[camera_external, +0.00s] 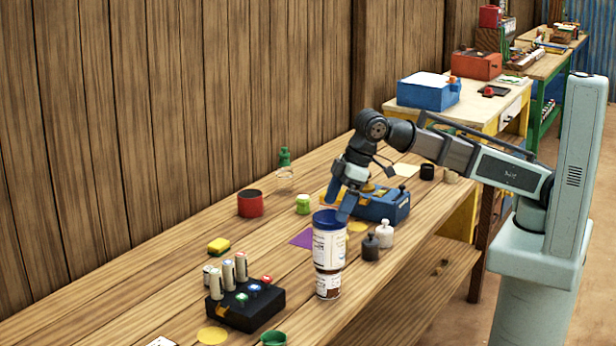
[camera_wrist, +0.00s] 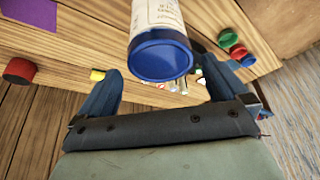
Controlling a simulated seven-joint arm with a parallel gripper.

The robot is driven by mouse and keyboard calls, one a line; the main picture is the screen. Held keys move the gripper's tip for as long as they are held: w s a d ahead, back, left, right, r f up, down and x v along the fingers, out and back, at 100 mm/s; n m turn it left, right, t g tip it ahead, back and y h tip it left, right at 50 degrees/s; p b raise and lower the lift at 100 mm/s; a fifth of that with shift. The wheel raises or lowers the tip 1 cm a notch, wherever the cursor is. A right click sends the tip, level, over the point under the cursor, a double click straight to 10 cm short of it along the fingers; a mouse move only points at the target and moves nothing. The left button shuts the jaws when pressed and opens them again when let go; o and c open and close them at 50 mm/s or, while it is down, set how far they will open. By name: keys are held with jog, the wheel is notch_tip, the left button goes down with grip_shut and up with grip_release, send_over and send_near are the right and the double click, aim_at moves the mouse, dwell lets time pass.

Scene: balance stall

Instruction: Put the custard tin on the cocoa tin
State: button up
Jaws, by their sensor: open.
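A white tin with a dark blue lid, apparently the custard tin (camera_external: 329,248), stands upright on a white and brown tin, apparently the cocoa tin (camera_external: 327,286), at the table's front edge. The labels are too small to read. My gripper (camera_external: 338,203) is open at the top of the blue-lidded tin. In the wrist view, the custard tin (camera_wrist: 160,60) shows its blue lid ahead of and between my spread fingers (camera_wrist: 164,82), with a gap on each side. The cocoa tin is hidden there behind the upper tin.
A black block (camera_external: 245,305) with pale cylinders and coloured buttons stands left of the tins. Dark and white small bottles (camera_external: 384,234) and a blue box (camera_external: 380,204) stand to the right. A red tin (camera_external: 250,204) and a green jar (camera_external: 303,204) are farther back.

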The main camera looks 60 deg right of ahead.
jog(key=shift+v, duration=2.4)
